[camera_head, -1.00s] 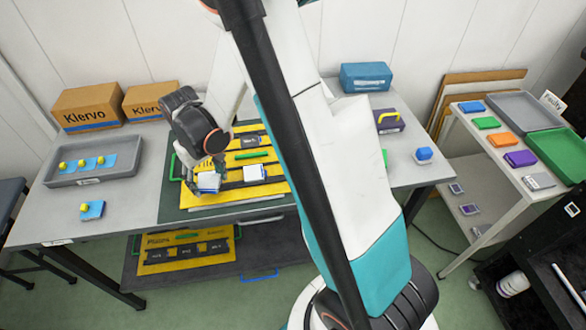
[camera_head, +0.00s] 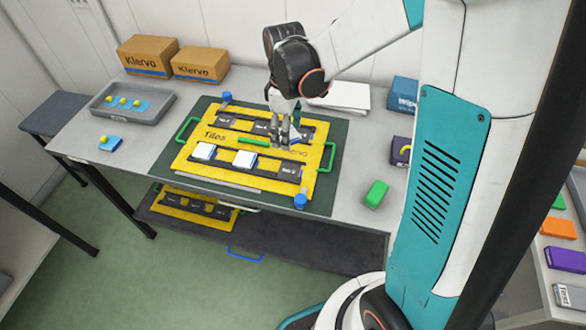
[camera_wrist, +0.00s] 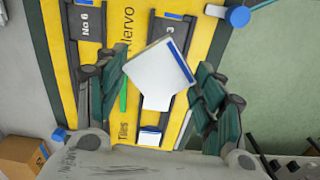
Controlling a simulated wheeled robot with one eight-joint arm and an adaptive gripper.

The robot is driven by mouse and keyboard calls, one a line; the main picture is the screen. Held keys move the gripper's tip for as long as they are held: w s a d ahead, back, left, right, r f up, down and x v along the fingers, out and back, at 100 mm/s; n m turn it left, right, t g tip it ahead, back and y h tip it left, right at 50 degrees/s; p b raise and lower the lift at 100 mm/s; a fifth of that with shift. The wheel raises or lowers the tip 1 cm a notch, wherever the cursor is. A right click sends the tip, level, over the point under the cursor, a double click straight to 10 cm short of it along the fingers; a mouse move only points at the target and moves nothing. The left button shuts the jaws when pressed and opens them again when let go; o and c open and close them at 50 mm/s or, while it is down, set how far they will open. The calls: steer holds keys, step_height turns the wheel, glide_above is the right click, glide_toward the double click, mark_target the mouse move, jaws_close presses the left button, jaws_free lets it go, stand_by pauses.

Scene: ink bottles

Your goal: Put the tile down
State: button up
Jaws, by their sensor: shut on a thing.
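My gripper (camera_head: 285,135) is over the right part of the yellow tile board (camera_head: 188,168). In the wrist view my gripper (camera_wrist: 158,85) is shut on a white tile (camera_wrist: 158,72) with a blue edge. The tile sits turned at an angle between the dark finger pads, with the board behind it. In the head view the held tile cannot be made out. Two white tiles, a left one (camera_head: 203,151) and a middle one (camera_head: 245,159), lie in the board's front row. The front row's right slot (camera_head: 290,173) is dark and bare; it shows as No 3 (camera_wrist: 167,35) in the wrist view.
The board lies on a dark green mat (camera_head: 323,200) between blue knobs (camera_head: 300,201). A green block (camera_head: 376,194) is to the right. A grey tray (camera_head: 160,106) and Klervo boxes (camera_head: 147,56) stand at left. The grey table's left front is mostly clear.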

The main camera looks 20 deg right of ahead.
mark_target(289, 171)
steer(key=r+n, duration=0.3)
steer(key=s+r+n, duration=0.1)
steer(key=r+n, duration=0.2)
steer(key=n, duration=0.1)
steer(key=shift+s+r+n, duration=0.1)
steer(key=shift+s+n, duration=0.1)
steer(key=shift+n, duration=0.1)
steer(key=shift+s+r+n+p, duration=0.15)
steer(key=shift+r+n+p, duration=0.2)
steer(key=shift+r+n, duration=0.4)
steer(key=shift+f+n, duration=0.2)
steer(key=shift+n, duration=0.05)
step_height(289, 171, down, 20)
steer(key=b, duration=0.7)
steer(key=shift+a+r, duration=0.1)
steer(key=shift+r, duration=0.1)
steer(key=shift+f, duration=0.15)
steer(key=o, duration=1.1)
